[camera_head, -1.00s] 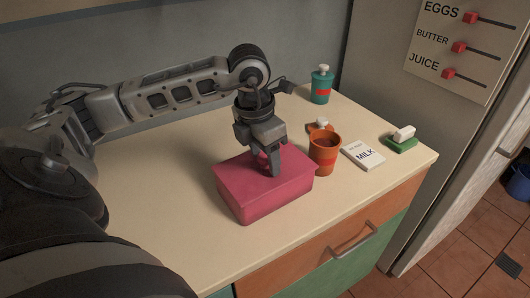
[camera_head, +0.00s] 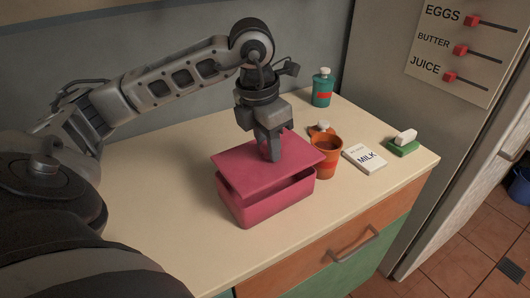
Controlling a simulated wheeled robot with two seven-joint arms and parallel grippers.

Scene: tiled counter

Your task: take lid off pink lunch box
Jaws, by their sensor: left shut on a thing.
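The pink lunch box (camera_head: 266,206) stands on the counter near its front edge. Its pink lid (camera_head: 243,174) is raised above the box, with a dark gap between them along the front and right. The lid hangs slightly tilted and still lies over the box. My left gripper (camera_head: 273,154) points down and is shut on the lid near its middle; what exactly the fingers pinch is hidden. The inside of the box is mostly hidden under the lid. My right gripper is not in view.
The counter (camera_head: 165,190) left of the box is clear.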

